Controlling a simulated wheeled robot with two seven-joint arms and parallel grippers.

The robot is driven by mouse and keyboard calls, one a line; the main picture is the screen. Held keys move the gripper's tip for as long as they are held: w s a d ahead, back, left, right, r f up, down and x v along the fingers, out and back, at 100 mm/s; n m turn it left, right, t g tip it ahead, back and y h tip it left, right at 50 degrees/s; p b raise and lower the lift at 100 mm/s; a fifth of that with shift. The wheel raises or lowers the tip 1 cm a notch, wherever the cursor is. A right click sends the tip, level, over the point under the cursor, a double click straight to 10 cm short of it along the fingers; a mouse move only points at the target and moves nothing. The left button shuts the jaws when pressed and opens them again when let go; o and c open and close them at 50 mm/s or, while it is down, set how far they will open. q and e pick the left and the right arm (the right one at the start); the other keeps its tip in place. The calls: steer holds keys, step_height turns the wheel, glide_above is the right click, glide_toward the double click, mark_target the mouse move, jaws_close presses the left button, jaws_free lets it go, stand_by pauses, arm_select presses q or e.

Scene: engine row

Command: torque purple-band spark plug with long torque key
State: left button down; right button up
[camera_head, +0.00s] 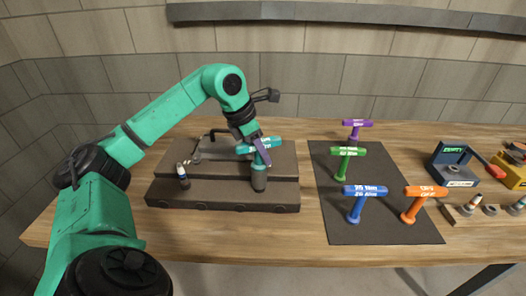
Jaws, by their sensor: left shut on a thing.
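My left gripper (261,150) is shut on a teal T-handled key (268,142). The key is upright over the right part of the dark engine block (222,193), with its lower end at a grey cylinder (259,180); I cannot tell how far it is seated. A white-topped spark plug (183,175) stands upright at the block's left; its band colour is too small to tell. Purple (357,125), green (348,152), blue (364,191) and orange (425,192) T-handled keys stand on the dark mat (385,232). My right gripper is out of view.
A wooden rack (463,219) holds plugs at the right. Behind it are a blue box with a green-lit display (455,160), a red-handled tool (492,167) and a yellow box (514,172). The wooden bench (225,240) is clear in front of the block.

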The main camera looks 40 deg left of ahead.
arm_select(q)
steer(key=shift+s+d, duration=0.15)
stand_by(0.6)
steer(key=shift+r, duration=0.1)
stand_by(0.3)
stand_by(0.4)
steer(key=m+p, duration=0.1)
steer(key=m+h+p, duration=0.1)
steer(key=m, duration=0.1)
steer(key=m+g+p, duration=0.1)
steer(key=m+p, duration=0.1)
steer(key=shift+r+h, duration=0.3)
steer(key=shift+f, duration=0.3)
step_height(320, 180, up, 12)
steer(key=p, duration=0.9)
steer(key=shift+f, duration=0.2)
steer(key=shift+s+f, duration=0.1)
